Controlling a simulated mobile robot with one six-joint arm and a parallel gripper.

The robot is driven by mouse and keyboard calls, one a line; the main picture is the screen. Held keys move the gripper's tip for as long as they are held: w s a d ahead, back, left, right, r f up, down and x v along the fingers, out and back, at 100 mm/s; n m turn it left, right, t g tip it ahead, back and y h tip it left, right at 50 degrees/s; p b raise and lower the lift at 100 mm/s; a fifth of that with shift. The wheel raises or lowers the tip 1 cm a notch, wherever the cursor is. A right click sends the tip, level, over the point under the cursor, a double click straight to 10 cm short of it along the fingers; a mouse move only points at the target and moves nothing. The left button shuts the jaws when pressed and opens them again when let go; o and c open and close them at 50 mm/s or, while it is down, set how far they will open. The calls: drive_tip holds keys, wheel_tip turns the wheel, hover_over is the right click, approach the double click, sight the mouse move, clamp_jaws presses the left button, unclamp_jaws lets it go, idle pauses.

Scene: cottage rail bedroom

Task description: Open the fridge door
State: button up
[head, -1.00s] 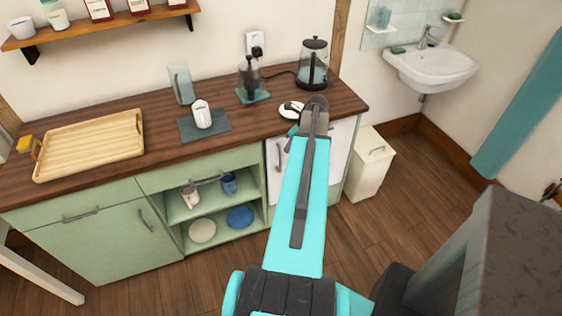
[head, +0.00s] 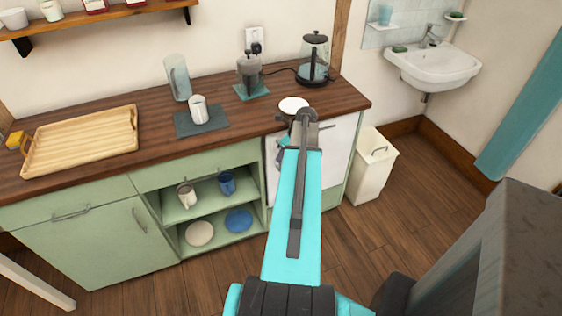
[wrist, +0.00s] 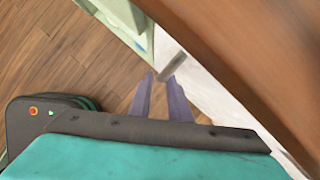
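The fridge has a white door (head: 338,138) under the right part of the wooden counter, and it looks shut. My arm covers its middle in the head view. In the wrist view the white door face (wrist: 190,78) runs down the right side, with a short grey bar handle (wrist: 174,66) on it. My gripper (wrist: 161,76) is open, its two purple-grey fingers apart. The handle's near end is at the fingertips, close to the gap between them. I cannot tell whether they touch. In the head view the fingers are mostly hidden behind my arm.
The wooden counter (head: 95,178) overhangs the fridge and carries a tray (head: 80,142), a white mug (head: 199,109) and a kettle (head: 314,60). Green cabinets (head: 95,245) stand left of the fridge. A white bin (head: 372,170) stands right of it. The floor in front is clear.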

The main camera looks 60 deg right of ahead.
drive_tip(key=shift+b+x, duration=0.7)
drive_tip(key=shift+x, duration=0.7)
clamp_jaws()
drive_tip(key=shift+d, duration=0.1)
